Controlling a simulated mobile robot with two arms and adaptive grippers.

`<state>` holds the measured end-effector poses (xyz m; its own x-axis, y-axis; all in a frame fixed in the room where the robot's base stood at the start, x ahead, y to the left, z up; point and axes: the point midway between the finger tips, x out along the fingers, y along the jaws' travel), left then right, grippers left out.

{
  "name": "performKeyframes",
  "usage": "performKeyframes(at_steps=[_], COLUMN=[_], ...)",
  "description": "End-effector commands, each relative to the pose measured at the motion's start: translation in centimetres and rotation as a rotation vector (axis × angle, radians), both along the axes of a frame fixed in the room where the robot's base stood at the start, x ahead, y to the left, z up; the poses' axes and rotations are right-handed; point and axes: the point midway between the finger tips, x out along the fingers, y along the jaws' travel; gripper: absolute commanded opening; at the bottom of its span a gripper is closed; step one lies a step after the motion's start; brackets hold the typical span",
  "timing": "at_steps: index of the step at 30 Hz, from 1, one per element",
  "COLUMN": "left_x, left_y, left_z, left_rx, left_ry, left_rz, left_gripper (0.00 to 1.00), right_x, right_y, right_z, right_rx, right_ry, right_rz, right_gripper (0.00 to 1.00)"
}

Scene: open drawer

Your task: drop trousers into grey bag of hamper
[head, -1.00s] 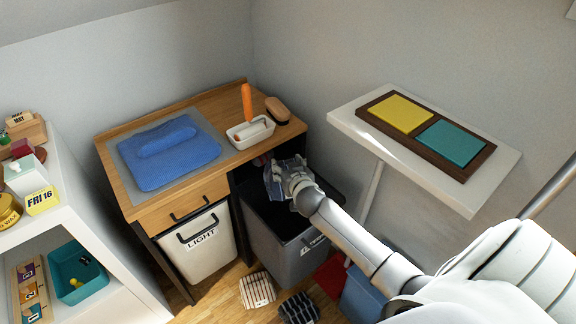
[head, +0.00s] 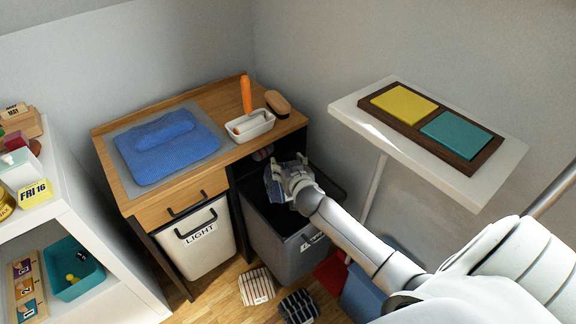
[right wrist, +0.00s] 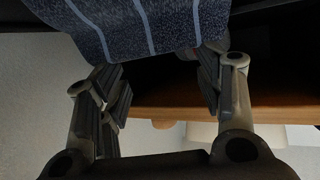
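The trousers (head: 275,186) are a blue-grey bundle at the mouth of the grey bag (head: 272,243), on the left side of my right gripper (head: 290,168) in the head view. In the right wrist view the trousers (right wrist: 140,25) are dark blue with pale stripes and lie just past the fingertips. My right gripper (right wrist: 160,85) has its fingers wide apart, with no cloth clearly pinched between them. The grey bag is pulled out under the wooden cabinet top; its front label is partly hidden by my right arm. My left gripper is not in view.
The white LIGHT bag (head: 200,244) stands left of the grey bag. A striped cloth (head: 257,287) and a darker one (head: 298,307) lie on the floor. A white shelf (head: 440,150) juts out at right. A blue knit (head: 165,150) lies on the cabinet top.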

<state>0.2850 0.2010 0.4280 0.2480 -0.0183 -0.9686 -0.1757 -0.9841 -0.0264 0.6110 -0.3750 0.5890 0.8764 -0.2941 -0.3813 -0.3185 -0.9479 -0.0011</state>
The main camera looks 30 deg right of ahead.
Motion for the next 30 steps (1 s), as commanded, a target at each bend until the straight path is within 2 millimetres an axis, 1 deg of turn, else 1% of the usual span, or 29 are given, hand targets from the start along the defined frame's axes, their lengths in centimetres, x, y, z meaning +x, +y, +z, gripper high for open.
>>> performKeyframes(at_steps=[1,3,4,12,17,20,23,30], left_x=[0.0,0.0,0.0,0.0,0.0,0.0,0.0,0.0], left_y=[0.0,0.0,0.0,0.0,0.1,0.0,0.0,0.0], left_z=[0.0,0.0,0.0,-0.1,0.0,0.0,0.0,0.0], left_rx=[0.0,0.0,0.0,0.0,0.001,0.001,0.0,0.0], left_ry=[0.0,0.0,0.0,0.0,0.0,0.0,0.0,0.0], left_rz=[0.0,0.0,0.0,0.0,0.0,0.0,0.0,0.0], left_gripper=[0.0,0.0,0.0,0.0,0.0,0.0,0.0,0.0], right_x=[0.0,0.0,0.0,-0.1,-0.6,-1.4,-2.8,-6.7], right_y=[0.0,0.0,0.0,0.0,0.2,0.5,1.0,2.3], right_z=[0.1,0.0,0.0,-0.3,-0.1,0.3,0.9,2.6], right_rx=[0.0,0.0,0.0,0.002,0.002,0.002,0.003,0.003], right_ry=[-0.001,0.0,0.0,0.007,0.005,0.005,0.003,0.003], right_rz=[0.0,0.0,0.0,-0.002,0.0,0.0,0.001,0.001], right_gripper=[0.71,0.8,0.82,0.82,0.82,0.82,0.82,0.82])
